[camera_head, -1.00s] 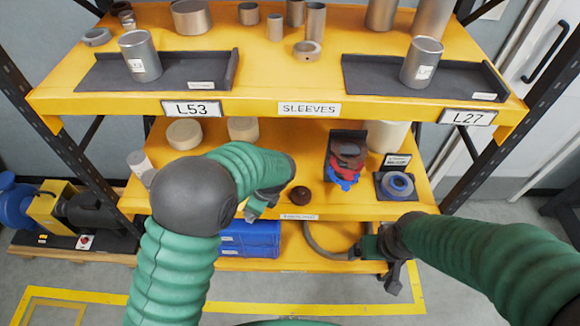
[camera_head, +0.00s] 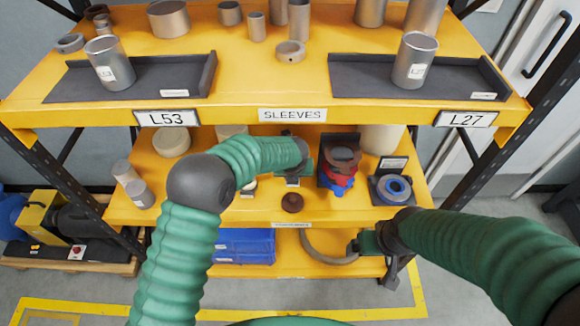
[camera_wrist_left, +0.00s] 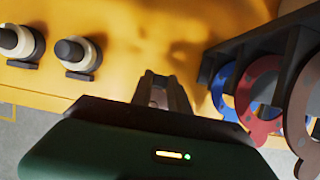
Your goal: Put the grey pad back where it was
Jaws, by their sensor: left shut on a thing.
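My left gripper (camera_head: 293,181) is over the middle shelf, left of the stack of coloured rings. In the left wrist view its fingers (camera_wrist_left: 163,95) are closed on a small light-grey piece (camera_wrist_left: 158,98), which looks like the grey pad; the fingers hide most of it.
A dark holder with brown, red and blue rings (camera_head: 341,178) stands right of my left gripper, close by. A dark red knob (camera_head: 292,202) sits near the shelf's front edge. A tray with a blue-grey ring (camera_head: 396,188) is farther right. The yellow upper shelf (camera_head: 300,90) overhangs.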

